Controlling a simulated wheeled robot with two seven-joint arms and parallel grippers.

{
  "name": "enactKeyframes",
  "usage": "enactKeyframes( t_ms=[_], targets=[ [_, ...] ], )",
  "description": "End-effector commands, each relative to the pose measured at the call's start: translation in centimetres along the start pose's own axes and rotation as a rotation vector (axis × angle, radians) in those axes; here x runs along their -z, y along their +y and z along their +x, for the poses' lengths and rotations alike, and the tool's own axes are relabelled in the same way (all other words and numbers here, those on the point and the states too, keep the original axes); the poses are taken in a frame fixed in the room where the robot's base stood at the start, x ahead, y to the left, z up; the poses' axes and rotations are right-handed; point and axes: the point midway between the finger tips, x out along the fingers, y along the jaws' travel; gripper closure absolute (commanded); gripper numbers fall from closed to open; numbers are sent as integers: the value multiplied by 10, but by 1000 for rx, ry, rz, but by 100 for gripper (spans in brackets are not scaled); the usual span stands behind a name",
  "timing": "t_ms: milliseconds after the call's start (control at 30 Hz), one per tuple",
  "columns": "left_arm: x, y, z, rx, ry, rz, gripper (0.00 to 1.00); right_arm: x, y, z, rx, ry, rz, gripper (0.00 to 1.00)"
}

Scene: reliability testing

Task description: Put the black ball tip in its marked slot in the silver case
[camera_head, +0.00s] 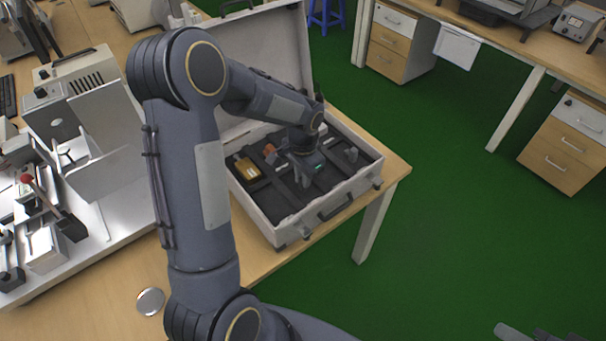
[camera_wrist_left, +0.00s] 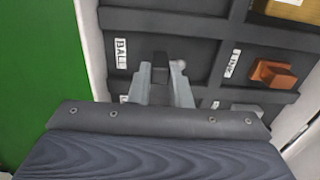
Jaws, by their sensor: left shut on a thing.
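The open silver case (camera_head: 271,226) stands on the wooden table, its dark inside split by ribs into compartments. My left gripper (camera_head: 304,172) is down inside the case. In the left wrist view its two grey fingers (camera_wrist_left: 161,88) are shut on a dark piece, the black ball tip (camera_wrist_left: 160,66), which shows between them. A white BALL label (camera_wrist_left: 120,53) lies just left of the fingers, in the same compartment as seen from above. The fingers hide the tip's lower part, and I cannot tell whether it touches the case floor. My right gripper (camera_head: 535,333) shows only in part at the bottom right edge.
An orange block (camera_wrist_left: 273,73) sits by a LINK label (camera_wrist_left: 231,63). A yellow piece (camera_head: 247,168) lies in the case's left part. The raised lid (camera_head: 268,48) stands behind my arm. A metal disc (camera_head: 150,301) lies on the table. Green floor is clear right of the case.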

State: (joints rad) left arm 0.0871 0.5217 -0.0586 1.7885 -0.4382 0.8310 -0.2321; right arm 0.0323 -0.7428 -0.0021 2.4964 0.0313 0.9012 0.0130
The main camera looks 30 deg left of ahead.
Motion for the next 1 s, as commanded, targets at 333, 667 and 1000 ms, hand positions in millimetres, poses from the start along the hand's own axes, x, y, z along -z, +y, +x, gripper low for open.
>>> enactKeyframes(
  t_ms=[333,667,1000],
  targets=[
    [0,0,1,0,0,0,61,0,0,0,0,0,0,64],
    [1,-1,-21,2,5,-2,61,0,0,-1,0,0,0,64],
    [1,0,-93,1,5,-1,61,-1,1,2,0,0,0,64]
  ],
)
